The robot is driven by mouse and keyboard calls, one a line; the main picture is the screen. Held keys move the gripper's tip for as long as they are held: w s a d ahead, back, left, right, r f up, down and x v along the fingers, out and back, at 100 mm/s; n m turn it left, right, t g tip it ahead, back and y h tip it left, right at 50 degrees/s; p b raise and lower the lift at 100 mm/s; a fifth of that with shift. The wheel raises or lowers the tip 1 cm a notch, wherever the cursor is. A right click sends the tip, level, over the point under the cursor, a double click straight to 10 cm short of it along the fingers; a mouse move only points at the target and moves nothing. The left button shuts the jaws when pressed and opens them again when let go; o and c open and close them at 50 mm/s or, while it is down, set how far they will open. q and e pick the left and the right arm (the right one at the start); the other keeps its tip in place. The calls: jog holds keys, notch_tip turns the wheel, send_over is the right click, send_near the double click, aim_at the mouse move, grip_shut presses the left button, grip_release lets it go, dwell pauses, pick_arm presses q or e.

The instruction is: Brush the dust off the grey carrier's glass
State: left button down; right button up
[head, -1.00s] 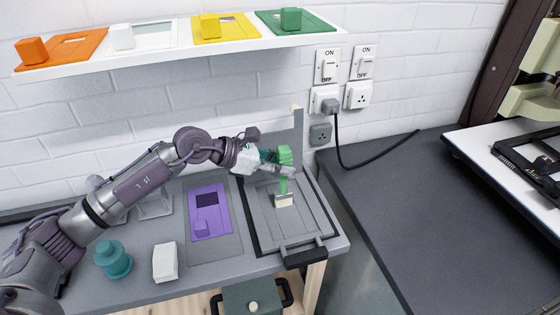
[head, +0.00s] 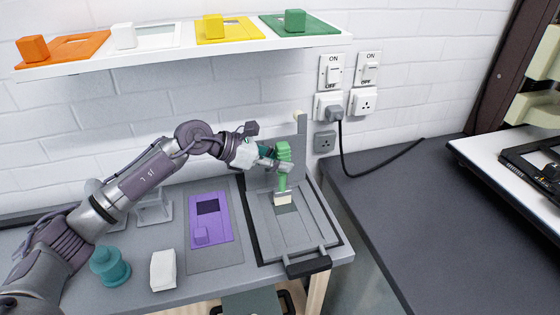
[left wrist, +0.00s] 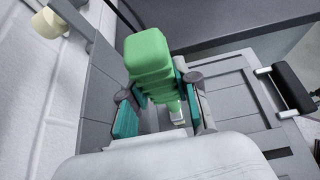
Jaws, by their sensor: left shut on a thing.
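The grey carrier (head: 309,234) lies flat on the right of the bench, with a black-gripped handle at its front edge; it also shows in the left wrist view (left wrist: 240,106). Its glass (head: 288,212) is partly hidden by the brush. My left gripper (head: 282,166) is shut on the green handle of the brush (head: 283,152), which stands nearly upright over the carrier. The pale bristles are at the glass's back part; I cannot tell whether they touch. In the left wrist view the handle (left wrist: 149,58) sits between the teal finger pads. No dust can be made out. My right gripper is out of view.
A purple carrier (head: 211,222) lies left of the grey one, with a white block (head: 163,270) and a teal pot (head: 109,266) further left. A shelf (head: 180,51) above holds coloured carriers. A plugged cable (head: 370,164) hangs at right. The dark counter (head: 400,220) is mostly clear.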

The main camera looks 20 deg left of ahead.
pick_arm(q)
jog(key=s+d, duration=0.2)
jog(key=s, duration=0.1)
jog(key=shift+p, duration=0.4)
notch_tip(320, 180, up, 7)
jog(key=p, duration=0.4)
dwell(0.5)
dwell(0.3)
